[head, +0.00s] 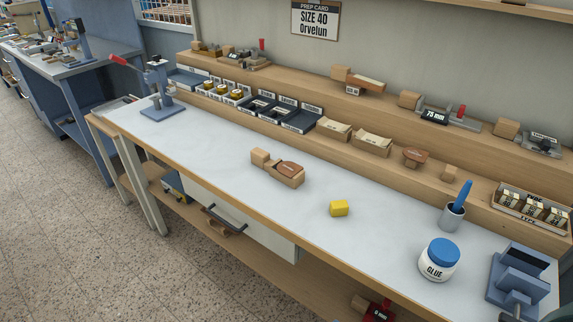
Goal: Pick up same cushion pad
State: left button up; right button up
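No thing is clearly marked as a cushion pad. A wooden block piece with a reddish-brown oval top (289,170) lies on the white bench top (220,155). A small yellow block (339,208) sits alone to its right, nearer the front edge. Dark labelled trays (299,121) stand on the lower step at the back; their contents are too small to tell. Two tan pieces (334,131) (371,143) lie right of these trays. Neither of my grippers is in view.
A white glue jar with blue lid (438,260), a metal cup with a blue tool (452,215) and a blue-grey device (519,283) crowd the right end. A blue press (162,105) stands at the left end. A card (315,20) reads "SIZE 40 Orvelun". The bench middle is mostly clear.

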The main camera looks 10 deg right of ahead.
aim_at(289, 170)
jog(key=z, duration=0.95)
jog(key=j+z, duration=0.2)
jog(key=z, duration=0.3)
jog(key=j+z, duration=0.2)
jog(key=z, duration=0.25)
jog(key=j+z, duration=0.2)
jog(key=z, duration=0.3)
jog(key=j+z, duration=0.3)
jog(key=k+j+z, duration=0.25)
jog(key=j+z, duration=0.3)
jog(key=k+j+z, duration=0.35)
jog(key=k+j, duration=0.4)
jog(key=j, duration=0.1)
